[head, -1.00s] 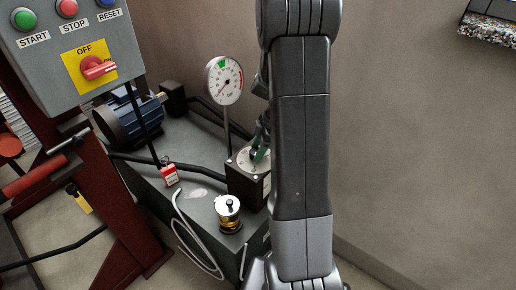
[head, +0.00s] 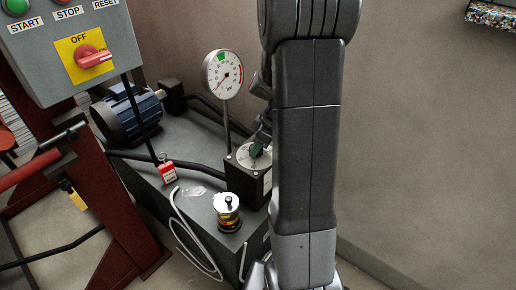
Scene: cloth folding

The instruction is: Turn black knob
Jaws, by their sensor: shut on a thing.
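A black box (head: 246,184) stands on the grey machine top behind my arm, with a round pale dial plate (head: 243,160) on its upper face. My gripper (head: 258,149) is at this plate, partly hidden behind my forearm. Its dark green fingertip part shows over the plate. The gripper is shut on the black knob at the plate's middle. The knob itself is covered by the fingers, so its turn angle cannot be read.
A pressure gauge (head: 223,73) on a thin post stands just behind the box. Bare wall is right.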

